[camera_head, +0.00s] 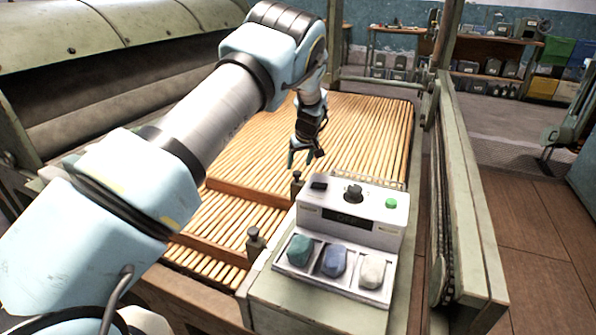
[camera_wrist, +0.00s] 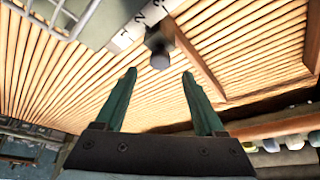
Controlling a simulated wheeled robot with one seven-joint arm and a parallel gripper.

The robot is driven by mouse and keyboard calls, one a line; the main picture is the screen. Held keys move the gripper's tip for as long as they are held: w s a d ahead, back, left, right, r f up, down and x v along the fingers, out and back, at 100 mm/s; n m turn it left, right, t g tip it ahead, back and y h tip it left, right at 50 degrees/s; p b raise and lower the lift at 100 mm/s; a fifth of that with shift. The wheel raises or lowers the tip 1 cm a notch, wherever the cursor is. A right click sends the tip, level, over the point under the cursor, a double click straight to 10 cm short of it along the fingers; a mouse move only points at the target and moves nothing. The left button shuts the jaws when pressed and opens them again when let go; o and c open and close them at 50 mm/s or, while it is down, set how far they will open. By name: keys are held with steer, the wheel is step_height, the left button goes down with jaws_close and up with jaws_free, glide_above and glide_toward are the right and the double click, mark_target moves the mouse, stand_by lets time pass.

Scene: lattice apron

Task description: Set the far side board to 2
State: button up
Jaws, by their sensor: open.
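The far side board (camera_head: 250,192) is a brown wooden strip across the pale slats. Its dark post with a knob (camera_head: 297,180) stands at its right end, beside the console. In the wrist view the knob (camera_wrist: 160,58) shows between and just beyond the fingertips, with the board (camera_wrist: 200,62) running down to the right. A white scale strip (camera_wrist: 146,24) with small numerals lies by the knob; I cannot tell which mark the board stands at. My gripper (camera_head: 306,156) is open and empty above the slats, apart from the knob; it also shows in the wrist view (camera_wrist: 159,76).
A near side board (camera_head: 210,249) with its own knobbed post (camera_head: 255,242) lies closer to me. The white console (camera_head: 350,215) has a dial, a green button and a tray of coloured lumps. A green rail (camera_head: 465,200) stands at the right. Slats beyond my gripper are clear.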

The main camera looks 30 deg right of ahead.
steer(key=v, duration=0.6)
steer(key=shift+b, duration=0.4)
steer(key=a+r+g+p, duration=0.1)
steer(key=a+r, duration=0.3)
steer(key=a, duration=1)
steer(key=a+r+g+p, duration=0.1)
steer(key=a+r, duration=0.4)
steer(key=a, duration=0.9)
steer(key=s+a+r, duration=0.2)
steer(key=s+a, duration=0.7)
steer(key=a, duration=0.1)
steer(key=s+a+r+g+p, duration=0.1)
steer(key=s+a+r, duration=0.1)
steer(key=s+a, duration=0.8)
steer(key=shift+s+a, duration=0.1)
steer(key=shift+a, duration=0.05)
